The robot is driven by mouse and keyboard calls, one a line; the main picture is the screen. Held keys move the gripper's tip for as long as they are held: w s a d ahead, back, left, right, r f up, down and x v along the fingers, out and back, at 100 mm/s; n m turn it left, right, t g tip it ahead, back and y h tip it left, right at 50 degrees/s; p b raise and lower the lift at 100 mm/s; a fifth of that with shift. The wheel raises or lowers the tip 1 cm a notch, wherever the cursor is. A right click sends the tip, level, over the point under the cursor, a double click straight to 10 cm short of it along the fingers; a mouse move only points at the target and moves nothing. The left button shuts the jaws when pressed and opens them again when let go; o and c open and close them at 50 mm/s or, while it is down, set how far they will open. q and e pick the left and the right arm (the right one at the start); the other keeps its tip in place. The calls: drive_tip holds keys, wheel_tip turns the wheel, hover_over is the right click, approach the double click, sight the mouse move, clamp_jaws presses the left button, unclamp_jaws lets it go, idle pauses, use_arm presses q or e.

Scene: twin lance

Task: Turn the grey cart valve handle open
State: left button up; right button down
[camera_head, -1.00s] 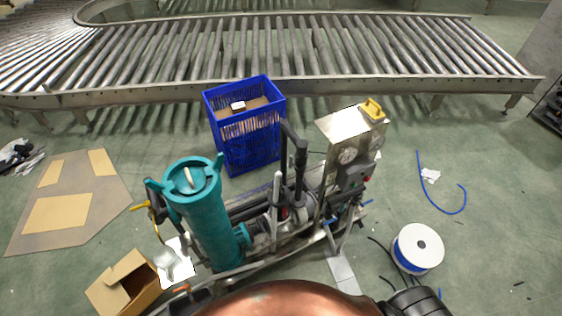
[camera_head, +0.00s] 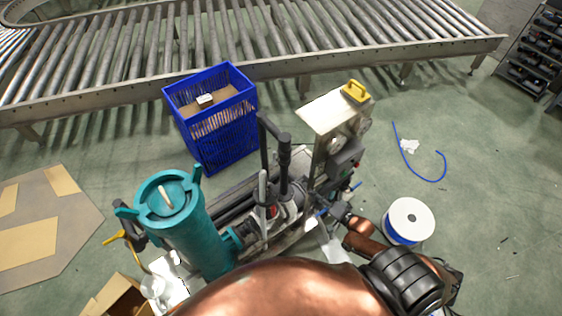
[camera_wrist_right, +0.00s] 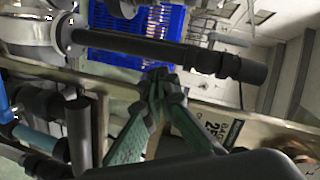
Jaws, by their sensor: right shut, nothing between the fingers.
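The cart carries a teal filter tank (camera_head: 200,225), a pump and a metal control panel (camera_head: 335,110). A light grey upright rod (camera_head: 262,190) stands mid-cart beside dark pipes (camera_head: 285,165); I cannot tell whether it is the grey valve handle. My right gripper (camera_head: 338,211) is at the cart's right side, low by the panel's base. In the right wrist view the gripper (camera_wrist_right: 160,76) is shut and empty, its tips in front of a metal rail (camera_wrist_right: 205,103). A dark pipe (camera_wrist_right: 150,47) runs above the tips; contact is unclear. My left gripper is out of view.
A blue crate (camera_head: 218,135) stands behind the cart, before a roller conveyor (camera_head: 180,87). A cable spool (camera_head: 410,220) is right of my right arm. A yellow handle (camera_head: 117,237) sticks out left of the tank. An open cardboard box (camera_head: 118,297) lies front left.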

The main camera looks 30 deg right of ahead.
drive_tip(key=w+a+r+m+t+y, duration=0.1)
drive_tip(key=w+a+r+m, duration=0.1)
drive_tip(key=r, duration=0.4)
drive_tip(key=w+a+r+m+t+y, duration=0.1)
drive_tip(key=r+m, duration=0.1)
drive_tip(key=r, duration=0.4)
drive_tip(key=x, duration=1.3)
drive_tip(key=shift+w+a+r, duration=0.1)
drive_tip(key=shift+w, duration=0.1)
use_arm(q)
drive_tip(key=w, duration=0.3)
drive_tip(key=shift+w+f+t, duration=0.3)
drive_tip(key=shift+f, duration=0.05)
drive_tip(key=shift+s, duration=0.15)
